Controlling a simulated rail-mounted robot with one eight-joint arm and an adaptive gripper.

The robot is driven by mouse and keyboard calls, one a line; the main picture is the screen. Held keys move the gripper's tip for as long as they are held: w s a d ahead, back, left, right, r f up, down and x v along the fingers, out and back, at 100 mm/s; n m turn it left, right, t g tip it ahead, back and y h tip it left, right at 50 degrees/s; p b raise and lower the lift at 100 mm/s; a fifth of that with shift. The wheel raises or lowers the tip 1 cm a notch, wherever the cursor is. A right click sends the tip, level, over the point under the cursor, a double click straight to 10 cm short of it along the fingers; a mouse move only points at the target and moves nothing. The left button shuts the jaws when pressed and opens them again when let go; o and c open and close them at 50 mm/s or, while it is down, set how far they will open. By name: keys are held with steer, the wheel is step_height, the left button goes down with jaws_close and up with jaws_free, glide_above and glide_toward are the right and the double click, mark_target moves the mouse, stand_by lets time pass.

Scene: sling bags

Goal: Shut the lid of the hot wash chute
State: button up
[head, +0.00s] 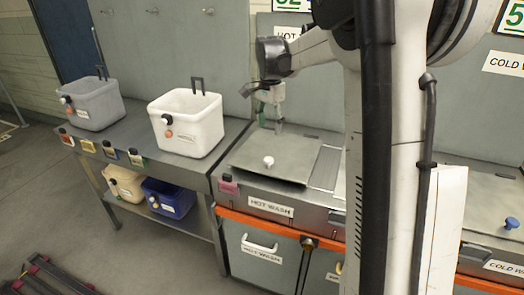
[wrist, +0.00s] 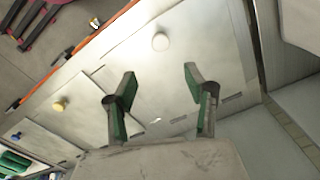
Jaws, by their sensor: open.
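The hot wash chute's lid (head: 292,160) is a grey metal plate with a white round knob (head: 268,161). It lies low and nearly flat over the counter above the HOT WASH label (head: 271,207). A dark line shows under its front edge, and I cannot tell whether it is fully seated. My gripper (head: 278,128) points down over the back part of the lid, behind the knob. In the wrist view my gripper (wrist: 157,85) is open and empty, fingers wide apart, with the lid (wrist: 185,75) beneath and the knob (wrist: 160,41) beyond the fingertips.
A white tub (head: 187,125) and a grey tub (head: 94,103) stand on the left bench. Cream (head: 124,184) and blue (head: 168,197) bins sit on its lower shelf. A yellow-knobbed lid (wrist: 60,105) adjoins in the wrist view. The cold wash knob (head: 511,223) is blue. A wall stands behind.

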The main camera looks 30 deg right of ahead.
mark_target(269, 159)
step_height(269, 159, down, 14)
steer(key=shift+r, duration=0.15)
stand_by(0.4)
jaws_close()
steer(key=shift+b, duration=0.3)
